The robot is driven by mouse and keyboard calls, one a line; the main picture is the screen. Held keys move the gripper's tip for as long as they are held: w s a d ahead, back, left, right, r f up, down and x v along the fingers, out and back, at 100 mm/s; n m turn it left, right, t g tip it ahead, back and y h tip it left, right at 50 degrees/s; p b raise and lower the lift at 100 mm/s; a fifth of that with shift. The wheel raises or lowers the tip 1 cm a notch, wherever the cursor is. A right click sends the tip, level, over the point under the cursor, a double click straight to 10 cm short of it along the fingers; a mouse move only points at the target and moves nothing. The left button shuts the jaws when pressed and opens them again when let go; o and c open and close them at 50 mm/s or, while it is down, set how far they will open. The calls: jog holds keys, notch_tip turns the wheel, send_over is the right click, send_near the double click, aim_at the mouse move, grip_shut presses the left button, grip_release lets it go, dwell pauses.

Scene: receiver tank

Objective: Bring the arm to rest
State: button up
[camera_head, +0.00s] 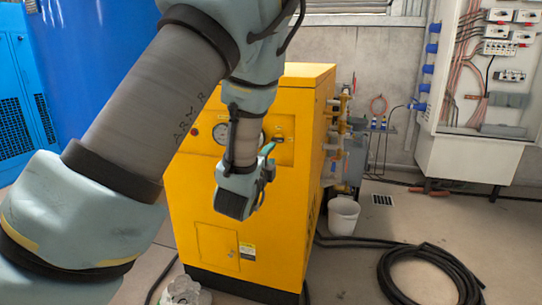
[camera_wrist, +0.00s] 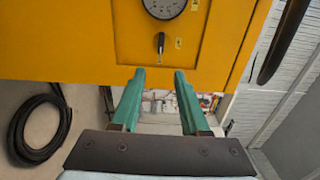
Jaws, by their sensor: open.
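My arm reaches in from the left of the head view and bends down in front of the yellow cabinet (camera_head: 290,90). My gripper (camera_head: 268,150) is partly hidden by my wrist there, close to the cabinet's front panel. In the wrist view its two green fingers (camera_wrist: 158,78) are spread apart with nothing between them. The cabinet front (camera_wrist: 60,40) fills the top of that view, with a dial gauge (camera_wrist: 164,5) and a small dark lever (camera_wrist: 160,45) beyond the fingertips. I cannot tell the exact gap between fingers and panel.
A white bucket (camera_head: 343,216) stands right of the cabinet, below valves and pipes (camera_head: 340,125). A coiled black hose (camera_head: 385,272) lies on the floor at right. An open electrical box (camera_head: 465,75) hangs on the wall. A blue tank (camera_head: 90,60) stands behind at left.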

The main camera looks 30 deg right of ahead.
jog(key=w+a+f+n+g+y, duration=0.1)
jog(key=w+a+f+n+y, duration=0.15)
jog(key=a+n, duration=0.35)
jog(key=w+a+f+n+g+y, duration=0.1)
jog(key=w+a+f+n+y, duration=0.2)
jog(key=a, duration=0.5)
jog(key=s+a+f+n+g+y, duration=0.1)
jog(key=s+a+n+g+y, duration=0.25)
jog(key=a+n, duration=0.4)
jog(key=s+a+f+n+g+y, duration=0.1)
jog(key=s+a+n+g+y, duration=0.2)
jog(key=a, duration=0.7)
jog(key=s+a+r+n+g, duration=0.1)
jog(key=s+a+n+g, duration=0.2)
jog(key=s+a+n, duration=0.45)
notch_tip(320, 180, up, 17)
jog(key=s+d+m+p, duration=0.1)
jog(key=p, duration=1.5)
jog(key=shift+s+p, duration=0.3)
jog(key=shift+s, duration=0.1)
jog(key=shift+f, duration=0.15)
